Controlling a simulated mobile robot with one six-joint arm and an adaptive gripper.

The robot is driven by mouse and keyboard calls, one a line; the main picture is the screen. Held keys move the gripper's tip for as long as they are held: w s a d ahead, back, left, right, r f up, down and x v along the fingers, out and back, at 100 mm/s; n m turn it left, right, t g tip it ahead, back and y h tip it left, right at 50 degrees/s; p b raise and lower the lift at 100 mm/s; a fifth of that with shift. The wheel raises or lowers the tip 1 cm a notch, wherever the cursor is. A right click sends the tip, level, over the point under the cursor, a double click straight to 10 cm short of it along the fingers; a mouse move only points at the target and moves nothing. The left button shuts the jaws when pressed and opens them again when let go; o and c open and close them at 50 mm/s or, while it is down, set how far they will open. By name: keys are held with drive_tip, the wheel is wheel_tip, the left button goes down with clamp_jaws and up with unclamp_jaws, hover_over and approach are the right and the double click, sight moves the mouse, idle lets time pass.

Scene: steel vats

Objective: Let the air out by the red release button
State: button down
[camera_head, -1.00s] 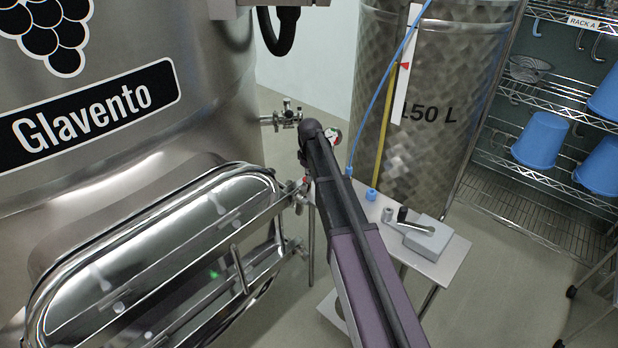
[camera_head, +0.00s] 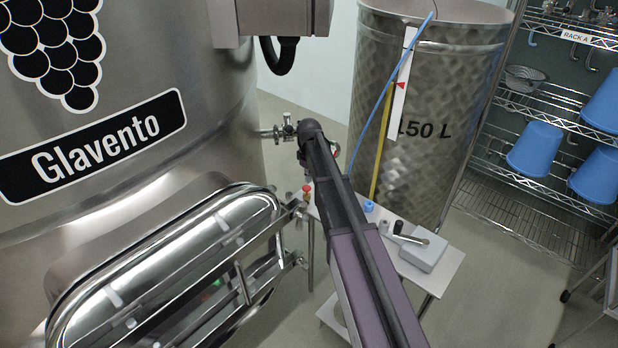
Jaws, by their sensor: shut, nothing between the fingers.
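A small red-topped part (camera_head: 307,188) with a brass-coloured body shows just left of my arm, near the left edge of a small side table (camera_head: 440,275). It is too small to tell for sure whether it is the release button. A round gauge (camera_head: 335,150) is mostly hidden behind my arm. A light blue hose (camera_head: 385,95) runs down from the rim of the 150 L steel tank (camera_head: 430,165) and passes behind my arm. My arm reaches from the bottom edge to a dark joint near the valve. My gripper is not visible.
A large Glavento vat (camera_head: 190,70) with an oval door (camera_head: 175,265) fills the left. A grey box with a lever (camera_head: 425,250) and a blue fitting (camera_head: 369,206) sit on the side table. A valve (camera_head: 285,130) projects from the vat. A wire rack (camera_head: 530,215) stands right.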

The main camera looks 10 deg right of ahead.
wheel_tip(320, 180, up, 8)
drive_tip(key=p, duration=0.7)
drive_tip(key=shift+r+p, duration=0.2)
drive_tip(key=shift+p, duration=0.15)
drive_tip(key=shift+s, duration=0.1)
drive_tip(key=s+a+m, duration=0.1)
drive_tip(key=s+m, duration=0.6)
drive_tip(key=s, duration=2)
drive_tip(key=shift+s+a, duration=0.15)
